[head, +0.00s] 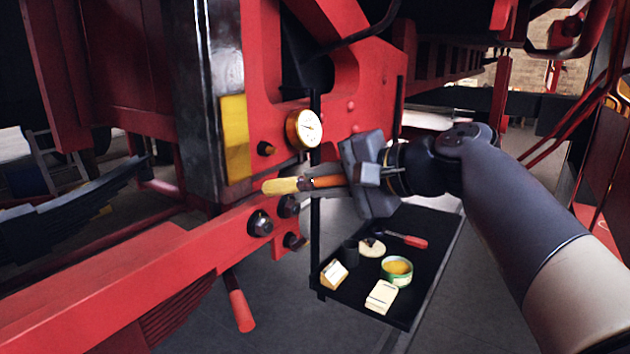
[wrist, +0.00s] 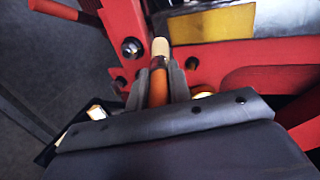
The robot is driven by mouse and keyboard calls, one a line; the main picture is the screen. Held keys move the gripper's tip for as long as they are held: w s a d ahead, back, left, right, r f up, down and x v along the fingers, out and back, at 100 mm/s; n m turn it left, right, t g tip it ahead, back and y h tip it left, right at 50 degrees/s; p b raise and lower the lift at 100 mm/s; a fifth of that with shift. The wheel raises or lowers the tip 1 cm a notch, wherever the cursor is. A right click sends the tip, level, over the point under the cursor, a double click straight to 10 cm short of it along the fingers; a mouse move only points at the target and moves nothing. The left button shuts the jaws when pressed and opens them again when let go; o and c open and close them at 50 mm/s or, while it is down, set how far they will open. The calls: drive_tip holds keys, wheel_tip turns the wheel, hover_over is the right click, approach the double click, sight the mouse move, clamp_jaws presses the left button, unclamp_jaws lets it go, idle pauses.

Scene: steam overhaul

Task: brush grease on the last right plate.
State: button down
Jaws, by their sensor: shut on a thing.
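My gripper (head: 347,181) is shut on the orange handle of a brush (head: 325,182). The brush lies nearly level, its pale yellow bristles (head: 280,186) pointing left, toward the red frame. In the wrist view the brush (wrist: 159,85) points away from my gripper (wrist: 162,82). An upright yellow plate (head: 235,138) is on the red frame, beside a tall shiny dark metal face. The yellow area also shows in the wrist view (wrist: 210,25), beyond the bristle tip. The bristles appear apart from it. I cannot tell whether the yellow is grease or the plate's own colour.
A round gauge (head: 304,129) sits just above the brush. Bolts (head: 260,223) and a red-handled lever (head: 239,305) stick out below. A black tray (head: 438,237) holds a green-rimmed tin of yellow stuff (head: 397,270), a red-handled tool (head: 408,240) and small blocks.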

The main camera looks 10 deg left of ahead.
drive_tip(key=shift+s+d+b, duration=0.2)
drive_tip(key=shift+s+d, duration=0.1)
drive_tip(key=shift+d, duration=0.45)
drive_tip(key=shift+s+d+b, duration=0.15)
drive_tip(key=shift+s+d, duration=0.15)
drive_tip(key=shift+d, duration=0.4)
drive_tip(key=shift+a, duration=0.1)
drive_tip(key=shift+w+a+p, duration=0.35)
drive_tip(key=shift+w+a, duration=0.15)
drive_tip(key=shift+a, duration=0.65)
drive_tip(key=shift+w+a+p, duration=0.4)
drive_tip(key=shift+w+a, duration=0.05)
drive_tip(key=shift+a, duration=0.65)
drive_tip(key=shift+w+a+p, duration=0.35)
drive_tip(key=shift+w+a, duration=0.15)
drive_tip(key=shift+a, duration=0.65)
drive_tip(key=shift+w+a+p, duration=0.3)
drive_tip(key=shift+a, duration=0.4)
drive_tip(key=shift+r, duration=0.15)
